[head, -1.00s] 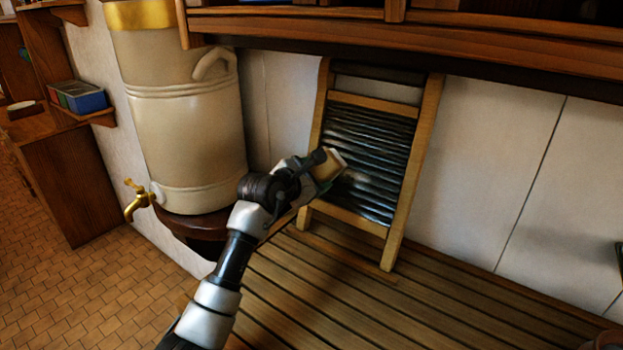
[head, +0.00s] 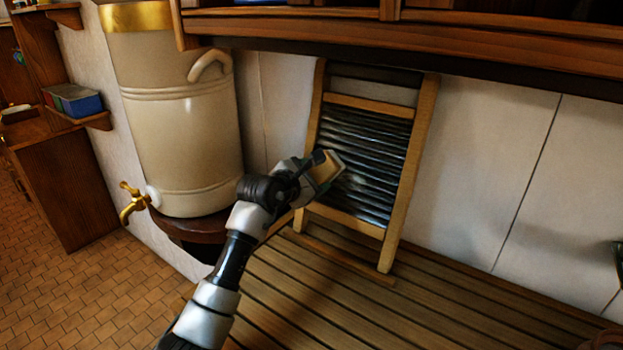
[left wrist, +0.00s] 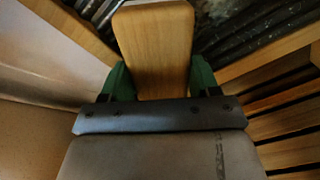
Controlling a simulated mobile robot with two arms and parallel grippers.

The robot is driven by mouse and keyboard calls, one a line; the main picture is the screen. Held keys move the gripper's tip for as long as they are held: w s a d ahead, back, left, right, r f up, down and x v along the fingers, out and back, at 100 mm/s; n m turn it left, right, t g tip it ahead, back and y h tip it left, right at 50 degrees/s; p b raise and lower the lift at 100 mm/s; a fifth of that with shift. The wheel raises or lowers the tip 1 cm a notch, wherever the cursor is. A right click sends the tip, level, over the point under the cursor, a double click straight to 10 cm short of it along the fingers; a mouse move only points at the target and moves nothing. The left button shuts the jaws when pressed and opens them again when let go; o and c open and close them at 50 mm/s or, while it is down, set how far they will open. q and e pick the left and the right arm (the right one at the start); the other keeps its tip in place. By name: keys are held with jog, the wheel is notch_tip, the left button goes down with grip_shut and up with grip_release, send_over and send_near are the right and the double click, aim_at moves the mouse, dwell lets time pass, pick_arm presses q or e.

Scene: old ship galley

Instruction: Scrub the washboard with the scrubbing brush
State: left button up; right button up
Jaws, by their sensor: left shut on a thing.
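The washboard (head: 424,150) leans upright against the white wall, with a wooden frame and a dark ribbed panel (head: 366,165). My left gripper (head: 322,172) is in front of the panel's lower left part. It is shut on the scrubbing brush (head: 328,170), which has a pale wooden back. In the left wrist view the brush (left wrist: 152,45) sits between green fingers, with the ribbed panel (left wrist: 240,20) just beyond it. The bristles are hidden, so I cannot tell whether they touch the ribs. A pale smudge shows on the panel beside the brush. My right gripper is out of view.
A large cream urn (head: 185,120) with a brass tap (head: 132,203) stands close on the left. A wooden shelf (head: 480,42) overhangs the washboard. The slatted counter (head: 330,270) is clear in front. A plant shows at the right edge.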

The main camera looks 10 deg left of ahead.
aim_at(324, 181)
pick_arm(q)
jog(key=shift+d, duration=0.15)
jog(key=shift+s+d+r+p, duration=0.1)
jog(key=shift+s+d+p, duration=0.2)
jog(key=shift+d, duration=0.3)
jog(key=shift+s+d+p, duration=0.2)
jog(key=shift+s+d, duration=0.15)
jog(key=shift+d, duration=0.25)
jog(key=shift+s+d, duration=0.25)
jog(key=shift+d, duration=0.4)
jog(key=shift+s+d, duration=0.2)
jog(key=shift+d, duration=0.4)
jog(key=shift+s+d, duration=0.25)
jog(key=shift+d, duration=0.4)
jog(key=shift+s+d+f+b, duration=0.15)
jog(key=shift+d+b, duration=0.3)
jog(key=shift+b, duration=0.05)
jog(key=shift+s+d+f+b, duration=0.1)
jog(key=shift+d+f+b, duration=0.05)
jog(key=shift+d+b, duration=0.3)
jog(key=d+b, duration=0.1)
jog(key=b, duration=0.4)
jog(key=shift+s+d, duration=0.1)
jog(key=shift+s, duration=0.05)
jog(key=shift+s+d+r+b, duration=0.1)
jog(key=shift+d+r+b, duration=0.05)
jog(key=shift+b, duration=0.7)
